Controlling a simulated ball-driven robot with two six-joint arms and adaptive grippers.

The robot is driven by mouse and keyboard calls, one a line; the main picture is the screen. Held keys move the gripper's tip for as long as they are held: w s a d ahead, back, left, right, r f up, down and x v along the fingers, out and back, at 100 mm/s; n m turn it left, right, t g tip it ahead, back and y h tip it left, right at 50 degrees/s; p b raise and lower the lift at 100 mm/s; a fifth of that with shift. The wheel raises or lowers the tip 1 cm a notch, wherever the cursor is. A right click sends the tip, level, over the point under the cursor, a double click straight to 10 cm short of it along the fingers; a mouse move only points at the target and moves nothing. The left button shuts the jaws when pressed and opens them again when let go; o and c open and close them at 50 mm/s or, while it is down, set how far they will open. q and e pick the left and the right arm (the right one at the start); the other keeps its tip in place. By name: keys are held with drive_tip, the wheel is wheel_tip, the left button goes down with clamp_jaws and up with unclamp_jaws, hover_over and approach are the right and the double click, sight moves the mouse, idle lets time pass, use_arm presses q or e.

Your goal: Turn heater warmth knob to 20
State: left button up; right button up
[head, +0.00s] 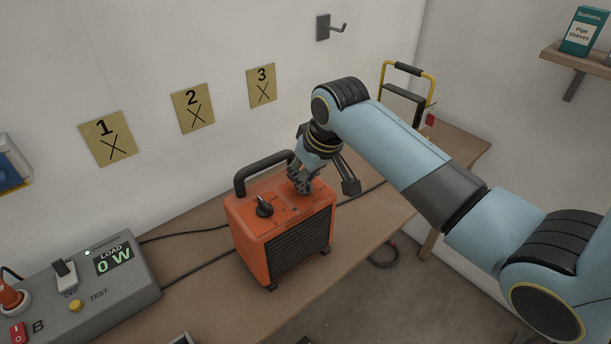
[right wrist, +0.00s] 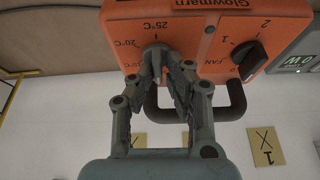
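The orange heater (head: 252,240) stands on the bench with its dark grille facing front right. Its top panel also shows in the right wrist view (right wrist: 205,42), upside down. The warmth knob (right wrist: 155,49) sits beside the 20°C and 25°C marks and is largely covered by my fingers, so its exact setting cannot be read. My right gripper (head: 303,188) reaches down onto the heater's top. In the right wrist view, its fingertips (right wrist: 157,65) come together around the knob and appear shut on it. My left gripper is not in view.
The black fan knob (head: 264,207) and black carry handle (head: 262,168) are close to my right gripper. A grey meter box (head: 122,290) reading 0 W stands at left. Cables run behind the heater. A yellow-framed object (head: 408,90) stands at the back right.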

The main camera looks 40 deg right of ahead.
drive_tip(key=shift+d, duration=0.1)
clamp_jaws()
drive_tip(key=shift+f+m, duration=0.1)
drive_tip(key=shift+m, duration=0.3)
drive_tip(key=shift+m+h, duration=0.4)
drive_tip(key=shift+m, duration=0.1)
drive_tip(key=m, duration=0.2)
drive_tip(key=m+h, duration=0.1)
drive_tip(key=m, duration=0.1)
drive_tip(key=shift+g+h, duration=0.3)
drive_tip(key=shift+g, duration=0.1)
drive_tip(key=m+g, duration=0.1)
drive_tip(key=m, duration=0.2)
drive_tip(key=m+h, duration=0.1)
drive_tip(key=m, duration=0.2)
drive_tip(key=shift+a+m+g+h, duration=0.2)
drive_tip(key=shift+m+g+h, duration=0.1)
drive_tip(key=shift+m+g, duration=0.1)
drive_tip(key=m+g, duration=0.1)
drive_tip(key=m, duration=0.1)
drive_tip(key=m+g, duration=0.1)
drive_tip(key=m, duration=0.2)
drive_tip(key=shift+f+h, duration=0.1)
drive_tip(key=shift+h, duration=0.2)
drive_tip(key=m+g, duration=0.1)
drive_tip(key=m, duration=0.2)
drive_tip(key=m+g+b, duration=0.1)
drive_tip(key=m, duration=0.2)
drive_tip(key=shift+s+f, duration=0.1)
